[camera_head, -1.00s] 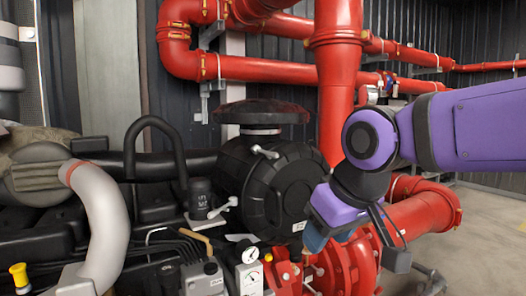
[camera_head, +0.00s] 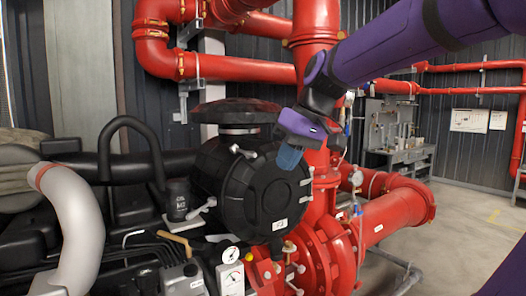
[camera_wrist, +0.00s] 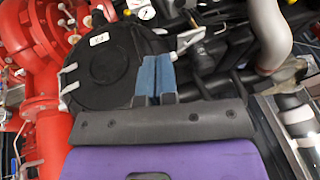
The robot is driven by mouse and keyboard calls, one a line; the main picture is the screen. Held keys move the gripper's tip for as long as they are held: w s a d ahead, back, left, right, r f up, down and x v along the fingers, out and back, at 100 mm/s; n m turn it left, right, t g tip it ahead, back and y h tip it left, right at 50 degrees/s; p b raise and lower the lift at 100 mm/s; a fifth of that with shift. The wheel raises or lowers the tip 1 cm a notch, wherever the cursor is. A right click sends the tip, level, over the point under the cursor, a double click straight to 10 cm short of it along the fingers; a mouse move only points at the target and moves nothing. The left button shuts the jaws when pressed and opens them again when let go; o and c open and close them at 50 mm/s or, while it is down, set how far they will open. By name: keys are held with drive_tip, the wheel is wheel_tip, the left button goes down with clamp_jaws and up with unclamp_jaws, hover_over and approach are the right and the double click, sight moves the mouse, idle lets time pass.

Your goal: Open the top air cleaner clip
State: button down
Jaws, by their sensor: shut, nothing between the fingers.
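The air cleaner (camera_head: 235,190) is a black round canister with a domed cap. Its top clip (camera_head: 243,151) is a small light-grey lever at the upper rim; I cannot tell whether it is latched. Another grey clip (camera_head: 207,205) sticks out on the left side. My gripper (camera_head: 288,160) has blue fingers, shut and empty, in front of the canister's upper right edge, to the right of the top clip and apart from it.
Red pipes (camera_head: 318,60) rise behind the canister, and a red pump (camera_head: 330,255) stands below right. A pressure gauge (camera_head: 231,255) and black engine parts lie below. Open floor (camera_head: 455,225) is at the right.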

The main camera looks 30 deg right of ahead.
sight(243, 152)
drive_tip(key=w+d+r+n+t+y, duration=0.1)
drive_tip(key=w+d+r+y, duration=0.2)
drive_tip(key=w+d+r, duration=0.3)
drive_tip(key=w+d, duration=0.5)
drive_tip(key=d, duration=0.2)
drive_tip(key=shift+f, duration=0.1)
drive_tip(key=x, duration=0.9)
drive_tip(key=shift+w, duration=0.1)
drive_tip(key=a, duration=0.3)
drive_tip(key=shift+w+a, duration=0.15)
drive_tip(key=shift+a, duration=0.5)
drive_tip(key=shift+r, duration=0.25)
